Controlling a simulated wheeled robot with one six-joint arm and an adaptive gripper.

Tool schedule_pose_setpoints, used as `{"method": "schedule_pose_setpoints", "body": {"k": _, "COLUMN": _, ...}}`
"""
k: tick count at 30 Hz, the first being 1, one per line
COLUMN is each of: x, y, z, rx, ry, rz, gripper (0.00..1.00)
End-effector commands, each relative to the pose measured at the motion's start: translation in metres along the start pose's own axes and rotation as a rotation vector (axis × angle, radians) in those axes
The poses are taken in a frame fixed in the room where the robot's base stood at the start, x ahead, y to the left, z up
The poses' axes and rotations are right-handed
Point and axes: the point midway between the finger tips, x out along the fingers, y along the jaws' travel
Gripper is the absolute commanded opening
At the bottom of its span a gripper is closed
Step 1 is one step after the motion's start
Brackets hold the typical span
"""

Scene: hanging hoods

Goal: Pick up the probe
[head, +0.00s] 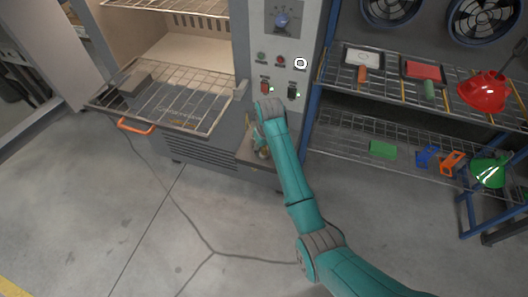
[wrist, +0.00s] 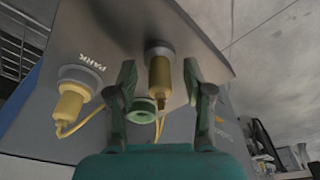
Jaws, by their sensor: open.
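In the wrist view, a yellow probe-like plug (wrist: 160,74) hangs from a round grey socket under a grey panel. A second yellow plug (wrist: 70,103) sits in a socket marked PARK, left of my gripper, with a yellow cable at its lower end. I cannot tell which of the two is the probe. My gripper (wrist: 159,64) is open, one finger on each side of the first plug; contact is not clear. A green round part (wrist: 142,108) shows beside that plug. In the head view, my wrist hides most of my gripper and the plugs.
The oven-like cabinet has a control panel (head: 283,65) and a pulled-out wire rack (head: 180,97) with an orange handle. The floor in front is open.

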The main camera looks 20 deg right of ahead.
Motion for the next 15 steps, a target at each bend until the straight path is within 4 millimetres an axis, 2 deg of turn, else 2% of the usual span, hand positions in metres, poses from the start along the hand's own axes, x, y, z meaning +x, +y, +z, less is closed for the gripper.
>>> {"method": "schedule_pose_setpoints", "body": {"k": 1, "x": -0.0001, "y": -0.0001, "z": 0.0, "rx": 0.0, "ry": 0.0, "rz": 0.0, "gripper": 0.44}}
{"method": "schedule_pose_setpoints", "body": {"k": 6, "x": -0.0002, "y": 0.0, "z": 0.0001, "rx": 0.0, "ry": 0.0, "rz": 0.0, "gripper": 0.01}}
{"method": "schedule_pose_setpoints", "body": {"k": 15, "x": -0.0005, "y": 0.0, "z": -0.0001, "rx": 0.0, "ry": 0.0, "rz": 0.0, "gripper": 0.0}}
